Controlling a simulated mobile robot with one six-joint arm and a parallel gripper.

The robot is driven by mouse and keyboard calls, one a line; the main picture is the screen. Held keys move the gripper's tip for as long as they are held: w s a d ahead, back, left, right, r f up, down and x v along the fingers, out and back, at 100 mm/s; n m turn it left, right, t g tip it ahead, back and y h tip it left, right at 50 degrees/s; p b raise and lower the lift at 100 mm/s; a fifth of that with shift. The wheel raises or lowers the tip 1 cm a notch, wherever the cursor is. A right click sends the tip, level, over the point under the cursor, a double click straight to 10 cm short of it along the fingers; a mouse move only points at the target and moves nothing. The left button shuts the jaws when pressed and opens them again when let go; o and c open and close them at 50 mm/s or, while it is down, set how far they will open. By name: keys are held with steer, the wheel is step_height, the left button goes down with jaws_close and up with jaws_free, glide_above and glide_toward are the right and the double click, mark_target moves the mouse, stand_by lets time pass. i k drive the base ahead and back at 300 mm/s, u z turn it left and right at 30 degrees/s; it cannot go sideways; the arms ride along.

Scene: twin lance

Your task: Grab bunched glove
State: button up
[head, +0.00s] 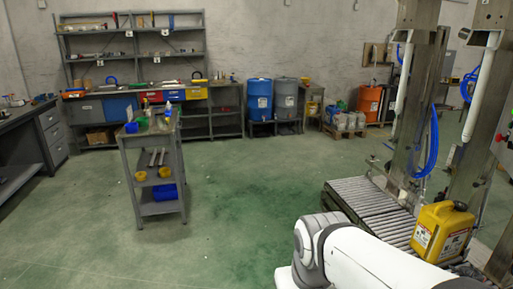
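I cannot make out a bunched glove for sure in the head view. A small blue item (131,127) and a green item (143,122) lie on the top of a grey cart (136,142) at left centre, too small to identify. My gripper is out of view. Only part of my white arm shows at the lower right, well apart from the cart.
A roller conveyor (365,205) with a yellow canister (440,232) stands at the right beside metal posts. Blue (259,100) and grey (285,100) drums, a workbench and shelving line the back wall. The green floor between cart and conveyor is clear.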

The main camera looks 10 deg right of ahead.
mark_target(470, 271)
steer(key=z, duration=0.6)
steer(key=i, duration=1.1)
steer(key=z, duration=1.4)
steer(key=i, duration=0.9)
steer(key=z, duration=0.4)
steer(key=k, duration=0.9)
steer(key=z, duration=0.15)
steer(key=i, duration=0.9)
steer(key=u, duration=0.05)
